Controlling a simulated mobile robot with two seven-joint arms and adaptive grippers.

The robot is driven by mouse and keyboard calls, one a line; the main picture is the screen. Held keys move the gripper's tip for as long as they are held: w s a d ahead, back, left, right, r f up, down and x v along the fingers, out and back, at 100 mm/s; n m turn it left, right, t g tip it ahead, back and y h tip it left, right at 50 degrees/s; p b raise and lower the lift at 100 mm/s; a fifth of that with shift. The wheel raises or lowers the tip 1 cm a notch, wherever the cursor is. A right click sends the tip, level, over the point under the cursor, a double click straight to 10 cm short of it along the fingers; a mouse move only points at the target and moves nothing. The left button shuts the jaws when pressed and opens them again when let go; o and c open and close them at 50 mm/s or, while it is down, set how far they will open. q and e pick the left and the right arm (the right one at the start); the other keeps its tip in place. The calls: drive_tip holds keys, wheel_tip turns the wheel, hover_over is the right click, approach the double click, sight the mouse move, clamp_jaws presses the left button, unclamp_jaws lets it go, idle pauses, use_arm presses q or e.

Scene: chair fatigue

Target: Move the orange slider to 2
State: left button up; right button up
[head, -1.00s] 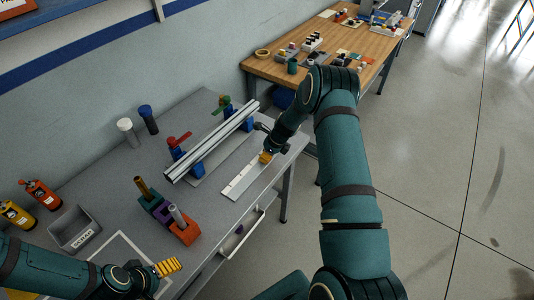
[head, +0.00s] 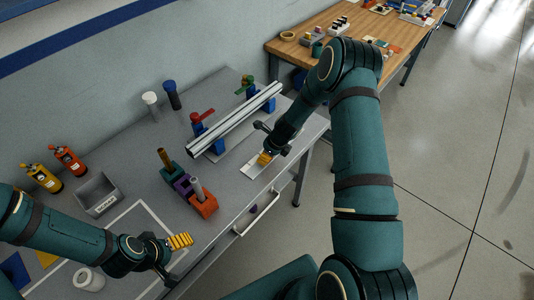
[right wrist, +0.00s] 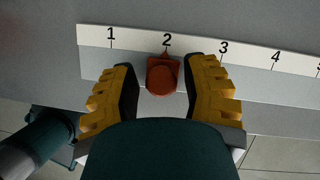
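The orange slider (right wrist: 163,76) sits on a metal rail under a white scale (right wrist: 210,48) in the right wrist view. Its pointed tip is at the mark under 2. My right gripper (right wrist: 165,88) is open, with one yellow finger on each side of the slider. A gap shows on the left side and a narrower one on the right. In the head view the right gripper (head: 265,159) is over the scale strip (head: 248,170) and hides the slider. My left gripper (head: 180,241) is over the table's near left part; its finger opening is unclear.
A silver rail (head: 235,120) on blue supports lies behind the scale. A block with upright pegs (head: 190,190) stands left of it. A grey bin (head: 97,194) and spray bottles (head: 68,160) are further left.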

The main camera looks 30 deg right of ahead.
drive_tip(key=shift+o, duration=0.2)
drive_tip(key=shift+d, duration=0.1)
drive_tip(key=v, duration=1.2)
drive_tip(key=shift+s+f, duration=0.1)
